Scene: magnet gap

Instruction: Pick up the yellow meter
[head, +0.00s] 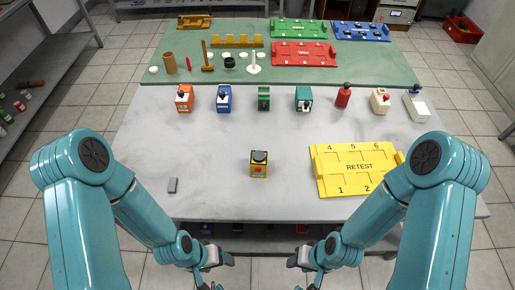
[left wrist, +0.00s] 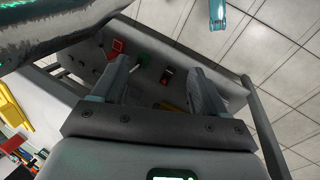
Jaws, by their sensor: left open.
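The yellow meter (head: 259,164) stands upright on the near middle of the grey-white table (head: 215,140). It has a yellow body with a red mark on the front and a dark round top. My left gripper (head: 222,273) is below the table's front edge in the head view, to the left of the meter and well apart from it. In the left wrist view my left gripper (left wrist: 158,88) is open with nothing between its fingers. My right gripper (head: 298,274) is low in the head view, right of the meter; its jaws are too small to judge.
A yellow RETEST board (head: 345,182) lies right of the meter. A row of coloured devices, including an orange one (head: 184,98), stands behind. A green mat (head: 150,83) beyond holds more parts. The table around the meter is clear.

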